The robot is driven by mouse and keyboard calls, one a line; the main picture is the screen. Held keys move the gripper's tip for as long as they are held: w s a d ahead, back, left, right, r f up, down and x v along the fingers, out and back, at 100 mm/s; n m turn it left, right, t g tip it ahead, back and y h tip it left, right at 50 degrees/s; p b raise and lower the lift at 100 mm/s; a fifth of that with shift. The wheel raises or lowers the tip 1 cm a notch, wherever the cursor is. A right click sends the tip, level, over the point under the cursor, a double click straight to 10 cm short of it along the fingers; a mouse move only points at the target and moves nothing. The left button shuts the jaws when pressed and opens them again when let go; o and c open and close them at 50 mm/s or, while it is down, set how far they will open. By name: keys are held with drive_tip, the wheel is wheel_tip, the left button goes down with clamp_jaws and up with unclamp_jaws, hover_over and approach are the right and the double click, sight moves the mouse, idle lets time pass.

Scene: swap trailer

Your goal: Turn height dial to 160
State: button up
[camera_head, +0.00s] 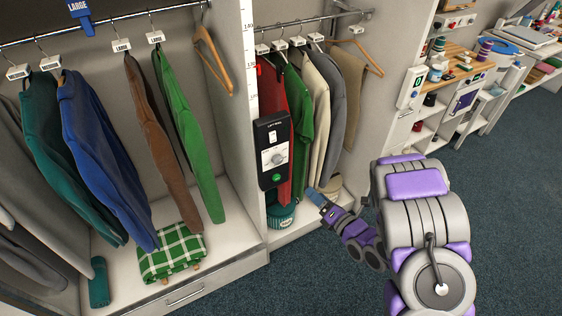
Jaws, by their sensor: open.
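A black control box (264,185) is mounted on the upright between the two wardrobe bays. It carries a pale dial (274,156) with a round knob, a small switch (273,137) above and a green button (277,178) below. The dial's markings are too small to read. A white height scale (250,45) runs up the upright above the box, with 140 near its top and a red marker (258,70) lower down.
Clothes hang on both sides, with a green jacket (308,105) close right of the box. A green checked cloth (172,252) lies on the left bay floor. Shelves (425,125) stand at right. Blue carpet is clear in front.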

drive_tip(key=a, duration=0.1)
drive_tip(key=b, duration=0.7)
approach(279, 162)
drive_tip(key=shift+n+y, duration=0.3)
drive_tip(key=shift+y, duration=0.1)
drive_tip(key=x, duration=0.8)
drive_tip(key=shift+w+f, duration=0.2)
drive_tip(key=shift+w, duration=0.1)
drive_tip(key=c, duration=1.1)
